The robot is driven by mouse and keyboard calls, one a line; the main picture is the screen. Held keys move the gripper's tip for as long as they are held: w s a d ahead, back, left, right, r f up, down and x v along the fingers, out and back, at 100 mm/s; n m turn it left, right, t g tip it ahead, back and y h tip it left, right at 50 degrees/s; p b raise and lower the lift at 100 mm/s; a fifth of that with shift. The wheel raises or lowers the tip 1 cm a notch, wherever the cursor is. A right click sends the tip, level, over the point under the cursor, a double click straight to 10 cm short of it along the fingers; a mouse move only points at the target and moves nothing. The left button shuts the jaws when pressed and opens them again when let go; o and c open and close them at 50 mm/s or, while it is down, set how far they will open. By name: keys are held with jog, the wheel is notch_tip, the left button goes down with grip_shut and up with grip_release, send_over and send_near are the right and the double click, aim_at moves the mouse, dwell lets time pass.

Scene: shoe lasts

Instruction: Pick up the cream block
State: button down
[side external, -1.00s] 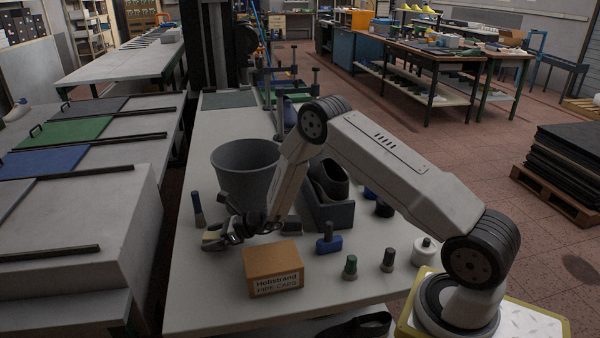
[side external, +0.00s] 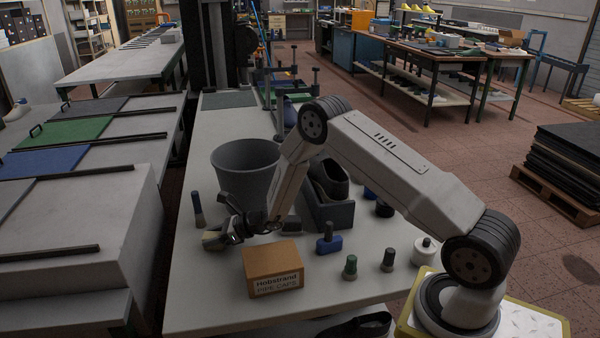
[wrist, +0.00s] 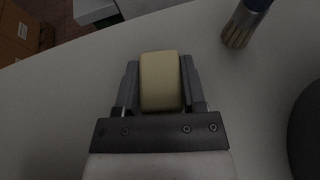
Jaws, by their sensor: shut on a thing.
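The cream block (wrist: 161,82) is a pale, rounded block between the two fingers of my gripper (wrist: 160,85) in the wrist view. Both fingers touch its sides, and my gripper is shut on it. In the side view, the block (side external: 212,237) shows small at the end of my gripper (side external: 222,236), low over the near left part of the table. I cannot tell whether the block touches the table.
A cardboard box (side external: 273,269) stands just right of my gripper. A grey bucket (side external: 245,170) is behind it, and a brush (side external: 198,209) stands to the left, also in the wrist view (wrist: 243,25). A blue-based stamp-like tool (side external: 328,240) and a dark bin (side external: 332,213) are further right.

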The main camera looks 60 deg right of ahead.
aim_at(212, 234)
jog(key=shift+r, duration=0.2)
jog(key=shift+r, duration=1.4)
jog(key=shift+s+a+r, duration=0.1)
jog(key=shift+s+r, duration=1.55)
jog(key=shift+s, duration=0.7)
jog(key=shift+s+r, duration=1.6)
jog(key=shift+s, duration=0.75)
jog(key=shift+s+a+r, duration=0.1)
jog(key=shift+s+r, duration=1.55)
jog(key=shift+s, duration=0.7)
jog(key=shift+d, duration=0.1)
